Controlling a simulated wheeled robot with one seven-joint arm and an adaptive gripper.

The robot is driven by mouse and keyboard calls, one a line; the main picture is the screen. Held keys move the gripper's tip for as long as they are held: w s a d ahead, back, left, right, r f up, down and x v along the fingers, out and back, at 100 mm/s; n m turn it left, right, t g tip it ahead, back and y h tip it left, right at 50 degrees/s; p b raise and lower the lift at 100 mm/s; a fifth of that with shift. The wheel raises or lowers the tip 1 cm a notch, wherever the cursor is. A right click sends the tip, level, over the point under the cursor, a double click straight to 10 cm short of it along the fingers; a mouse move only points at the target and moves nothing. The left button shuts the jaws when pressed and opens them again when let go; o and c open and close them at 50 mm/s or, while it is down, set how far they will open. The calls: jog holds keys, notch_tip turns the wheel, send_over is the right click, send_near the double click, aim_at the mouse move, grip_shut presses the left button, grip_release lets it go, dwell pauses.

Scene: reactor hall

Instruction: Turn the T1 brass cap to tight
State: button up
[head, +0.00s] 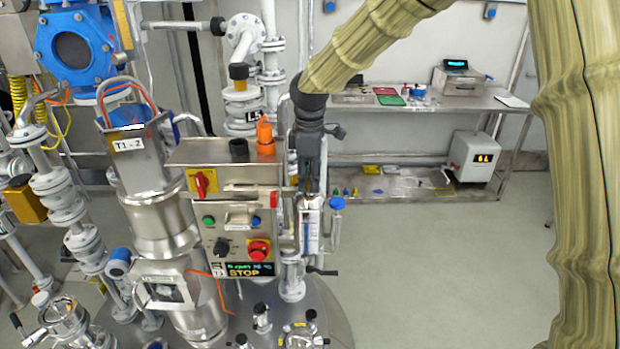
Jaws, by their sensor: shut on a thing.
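My gripper (311,188) points down just right of the steel control box, at the top of a slim upright tube (312,226) with a pale scale-like face. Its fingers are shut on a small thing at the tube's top. The fingers cover that thing, so I cannot make out a brass cap there or how far it is turned. The control box (228,220) carries a red emergency button, a green button and a display with T1 and STOP on it. A steel vessel part labelled T1-2 (128,145) stands to the left.
An orange fitting (265,136) and a black knob (239,149) stand on the box's top, left of my gripper. A blue knob (337,203) sits close to its right. White flanged pipes crowd the left. A steel bench (420,105) stands behind; the floor at right is clear.

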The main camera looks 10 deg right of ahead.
jog(key=m, duration=0.4)
jog(key=shift+m, duration=0.3)
jog(key=m, duration=0.4)
jog(key=shift+r+m, duration=0.1)
jog(key=shift+m, duration=0.2)
jog(key=o, duration=1)
notch_tip(320, 180, up, 12)
dwell(0.5)
